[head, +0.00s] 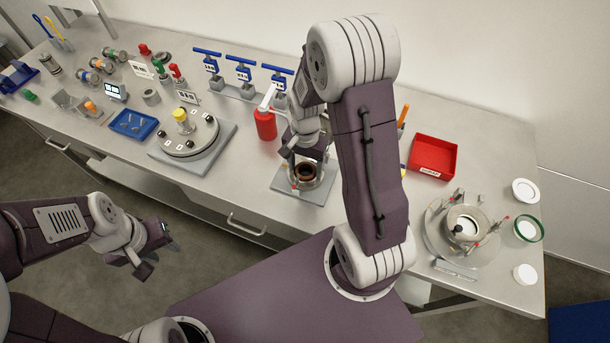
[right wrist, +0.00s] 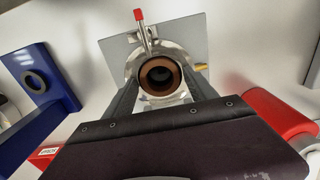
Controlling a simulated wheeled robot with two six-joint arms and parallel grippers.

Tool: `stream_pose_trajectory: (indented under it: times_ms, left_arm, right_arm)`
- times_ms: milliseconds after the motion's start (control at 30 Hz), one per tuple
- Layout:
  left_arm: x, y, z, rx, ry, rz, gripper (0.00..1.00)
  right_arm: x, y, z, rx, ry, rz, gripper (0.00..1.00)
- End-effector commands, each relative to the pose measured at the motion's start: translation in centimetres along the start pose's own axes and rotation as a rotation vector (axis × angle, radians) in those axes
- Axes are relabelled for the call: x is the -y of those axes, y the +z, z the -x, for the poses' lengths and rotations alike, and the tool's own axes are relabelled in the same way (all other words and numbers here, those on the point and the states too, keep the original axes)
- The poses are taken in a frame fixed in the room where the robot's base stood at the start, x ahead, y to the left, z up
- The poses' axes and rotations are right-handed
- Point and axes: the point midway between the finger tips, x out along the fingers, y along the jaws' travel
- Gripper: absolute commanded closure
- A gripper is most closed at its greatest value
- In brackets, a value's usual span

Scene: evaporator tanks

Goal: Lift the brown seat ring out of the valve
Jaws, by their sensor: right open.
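The brown seat ring (right wrist: 145,78) sits in the round metal mouth of the valve (right wrist: 133,66), with a dark hole in its middle. In the head view the ring (head: 299,173) shows in the valve (head: 323,187), on a square grey plate near the table's front edge. My right gripper (right wrist: 162,92) is open, with its fingers apart on either side of the ring. In the head view it comes down over the valve from above and behind. I cannot tell whether the fingers touch anything. My left gripper (head: 153,250) is open and empty, away from the table at lower left.
A red bottle (head: 265,124) stands just left of the valve, and blue stands (head: 243,75) stand behind it. A red tray (head: 433,157) and a round metal vessel (head: 463,230) lie to the right. A round plate assembly (head: 188,138) is farther left.

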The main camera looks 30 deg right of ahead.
Motion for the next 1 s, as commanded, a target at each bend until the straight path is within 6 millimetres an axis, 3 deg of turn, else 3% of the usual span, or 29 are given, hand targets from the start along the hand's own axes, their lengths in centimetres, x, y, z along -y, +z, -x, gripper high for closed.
stream_pose_trajectory:
  times_ms: [133,333,1000]
  left_arm:
    - [0.0,0.0,0.1,0.0,0.0,0.0,0.64]
    - [0.0,0.0,0.1,0.0,0.0,0.0,0.64]
    - [-0.1,-0.4,3.4,0.0,0.0,0.0,0.64]
  right_arm:
    - [0.0,0.0,0.1,0.0,0.0,0.0,0.35]
    - [0.0,0.0,0.1,0.0,0.0,0.0,0.85]
    - [0.0,0.0,3.6,0.0,0.0,0.0,0.85]
